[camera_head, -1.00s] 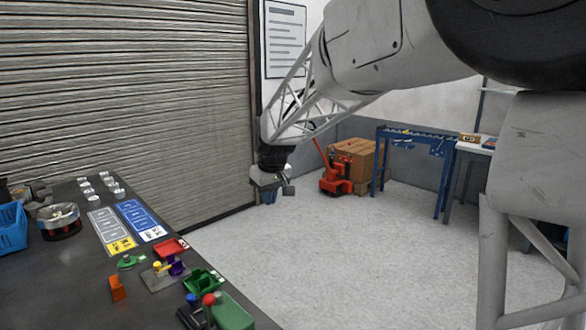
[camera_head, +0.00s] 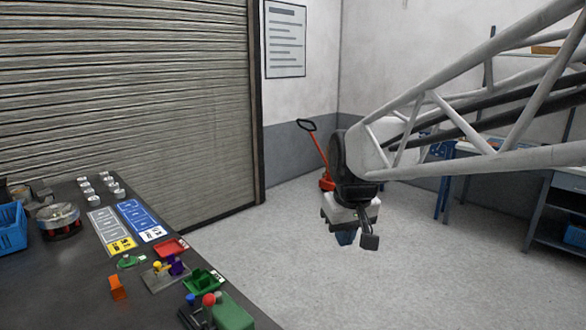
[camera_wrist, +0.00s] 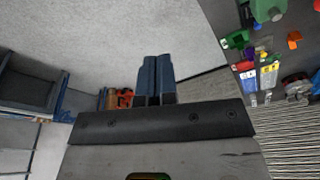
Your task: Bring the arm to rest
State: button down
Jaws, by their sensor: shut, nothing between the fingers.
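My gripper (camera_head: 347,236) hangs over the open floor to the right of the black table, with its arm reaching in from the right. It is clear of the table and of everything on it. In the wrist view my gripper's two blue fingers (camera_wrist: 155,75) are side by side and shut, with nothing between them. Beyond them the wrist view shows bare floor.
The black table (camera_head: 60,270) at the left carries a blue bin (camera_head: 10,228), a red tray (camera_head: 170,248), a green tray (camera_head: 204,281) and several small parts. A red pallet jack (camera_head: 327,184) stands behind my gripper. A roller shutter (camera_head: 130,90) closes the left side. The middle floor is free.

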jog(key=s+d+f+m, duration=0.1)
jog(key=s+d+f, duration=0.1)
jog(key=s, duration=0.5)
jog(key=s+d+f+m, duration=0.1)
jog(key=s+d+f, duration=0.1)
jog(key=s, duration=0.4)
jog(key=s+d+f+m, duration=0.1)
jog(key=s+d+f, duration=0.1)
jog(key=s+d, duration=0.2)
jog(key=shift+s+d+f+m+h, duration=0.15)
jog(key=shift+s+f+m+h, duration=0.2)
jog(key=shift+s, duration=1.45)
